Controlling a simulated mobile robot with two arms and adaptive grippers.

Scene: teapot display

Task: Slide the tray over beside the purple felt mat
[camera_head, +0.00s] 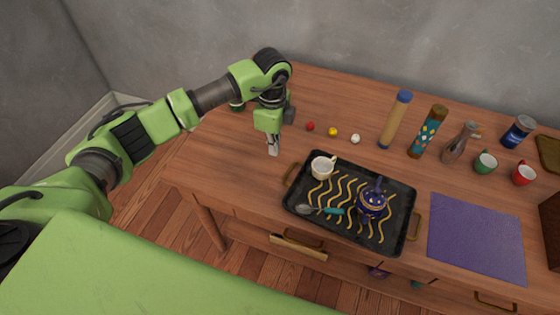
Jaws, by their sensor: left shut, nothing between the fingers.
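The black tray (296,213) with wavy yellow lines and brass handles lies near the front edge of the wooden table. On it are a white cup (322,167), a dark blue teapot (371,203) and a spoon (322,210) with a teal handle. The purple felt mat (476,240) lies flat to the right of the tray, with a small gap between them. My left gripper (273,150) is shut and empty, pointing down just beyond the tray's left handle (292,174), apart from it. My right gripper is not in view.
Red, yellow and white balls (333,132) lie behind the tray. Behind the tray and mat stand a tan cylinder with a blue cap (395,119), a patterned bottle (428,132), a glass bottle (460,143), green and red mugs (485,162) and a blue can (517,132).

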